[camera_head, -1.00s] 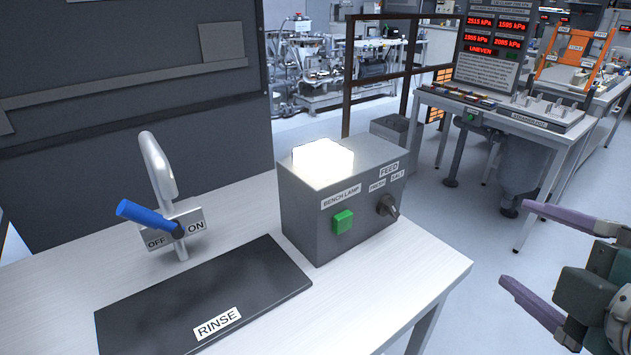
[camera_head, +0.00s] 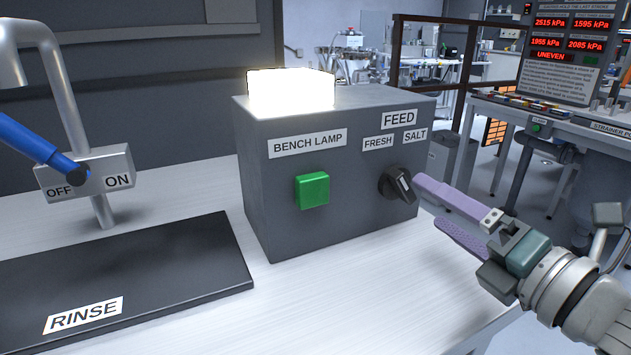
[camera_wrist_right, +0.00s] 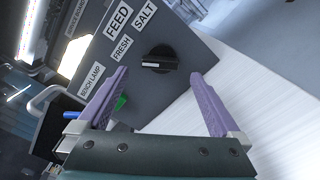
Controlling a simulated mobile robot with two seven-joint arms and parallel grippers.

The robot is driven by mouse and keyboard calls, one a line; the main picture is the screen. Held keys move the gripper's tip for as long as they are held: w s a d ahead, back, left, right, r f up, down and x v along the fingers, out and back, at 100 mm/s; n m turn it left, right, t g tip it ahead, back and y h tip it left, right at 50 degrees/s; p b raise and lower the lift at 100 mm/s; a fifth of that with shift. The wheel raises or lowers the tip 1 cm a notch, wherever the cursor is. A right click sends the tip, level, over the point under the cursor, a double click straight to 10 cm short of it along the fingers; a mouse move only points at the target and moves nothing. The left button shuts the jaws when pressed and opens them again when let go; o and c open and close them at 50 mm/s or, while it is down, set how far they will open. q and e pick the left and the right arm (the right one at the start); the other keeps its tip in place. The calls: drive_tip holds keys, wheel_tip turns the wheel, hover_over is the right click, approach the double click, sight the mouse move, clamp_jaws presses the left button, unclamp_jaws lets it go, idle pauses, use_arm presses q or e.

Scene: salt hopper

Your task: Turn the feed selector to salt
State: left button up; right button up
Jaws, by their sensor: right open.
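The feed selector (camera_head: 397,185) is a round black knob with a raised grip on the front of a grey box (camera_head: 345,225), under the FEED label (camera_head: 399,119). The labels FRESH (camera_head: 378,143) and SALT (camera_head: 415,136) sit above it. Its exact pointing is hard to tell. My right gripper (camera_head: 428,201) is open, its purple fingers pointing at the selector from the right, close to it. In the right wrist view the selector (camera_wrist_right: 158,60) lies ahead, between and beyond the two spread fingers (camera_wrist_right: 162,88). No touch shows there. My left gripper is not in view.
A green button (camera_head: 312,190) under the BENCH LAMP label is left of the selector. A glowing lamp (camera_head: 291,92) tops the box. A blue-handled tap (camera_head: 40,145) and dark RINSE mat (camera_head: 110,285) are at left. The white bench is bare before the box.

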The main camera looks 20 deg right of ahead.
sight(410, 188)
drive_tip(key=w, duration=0.5)
drive_tip(key=shift+w+a, duration=0.15)
drive_tip(key=shift+w, duration=0.25)
drive_tip(key=shift+c, duration=0.4)
drive_tip(key=c, duration=1.2)
